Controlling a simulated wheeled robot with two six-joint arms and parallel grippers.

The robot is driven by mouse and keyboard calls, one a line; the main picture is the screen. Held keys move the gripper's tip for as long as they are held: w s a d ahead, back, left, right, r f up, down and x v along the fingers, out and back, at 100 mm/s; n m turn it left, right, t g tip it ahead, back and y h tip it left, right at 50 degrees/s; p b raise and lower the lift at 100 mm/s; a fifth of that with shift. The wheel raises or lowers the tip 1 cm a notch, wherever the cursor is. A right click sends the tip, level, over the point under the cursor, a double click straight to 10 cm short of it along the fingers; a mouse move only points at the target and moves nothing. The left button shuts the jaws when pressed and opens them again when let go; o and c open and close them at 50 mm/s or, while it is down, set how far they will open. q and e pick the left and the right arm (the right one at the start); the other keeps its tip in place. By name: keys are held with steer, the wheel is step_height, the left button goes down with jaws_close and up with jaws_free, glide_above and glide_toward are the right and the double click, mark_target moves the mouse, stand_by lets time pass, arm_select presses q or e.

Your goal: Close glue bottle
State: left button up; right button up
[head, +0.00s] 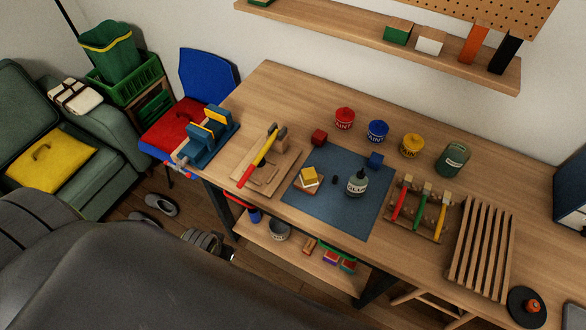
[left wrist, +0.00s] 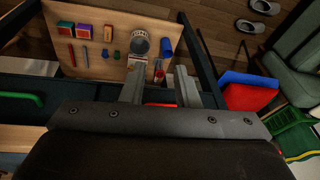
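The glue bottle (head: 357,183) stands upright on the blue mat (head: 308,195) on the workbench. It is grey-green with a white label and a dark top. A small black piece (head: 335,180), perhaps its cap, lies on the mat just left of it; it is too small to be sure. My left gripper (head: 208,243) is low at the left, in front of the bench and well away from the bottle. In the left wrist view its two fingers (left wrist: 158,88) are apart with nothing held between them. My right gripper is not in view.
Paint pots (head: 377,131) and a green jar (head: 453,159) stand behind the mat. A sandwich-like block stack (head: 308,178) is left of the bottle. A tool rack (head: 420,212) is right of it. A lower shelf (left wrist: 95,52) under the bench holds small items.

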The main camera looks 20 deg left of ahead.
arm_select(q)
steer(key=w+d+r+n+p, duration=0.1)
steer(key=w+r, duration=0.2)
steer(key=r, duration=0.3)
steer(key=w+d+r+p, duration=0.1)
steer(key=w+r+p, duration=0.1)
steer(key=r, duration=0.5)
steer(key=w+d+r+n+g, duration=0.1)
steer(key=w+d+r, duration=0.2)
steer(key=w+d, duration=0.3)
steer(key=w+d+r+n+g+h, duration=0.1)
steer(key=w+d+r, duration=0.2)
steer(key=w+d, duration=0.4)
steer(key=w+d+r, duration=0.3)
steer(key=w+d, duration=0.3)
steer(key=w, duration=0.8)
steer(key=shift+d+r+n+g+h+p, duration=0.3)
steer(key=shift+d+r+n+g, duration=0.05)
steer(key=shift+n+g, duration=0.05)
steer(key=shift+f, duration=0.1)
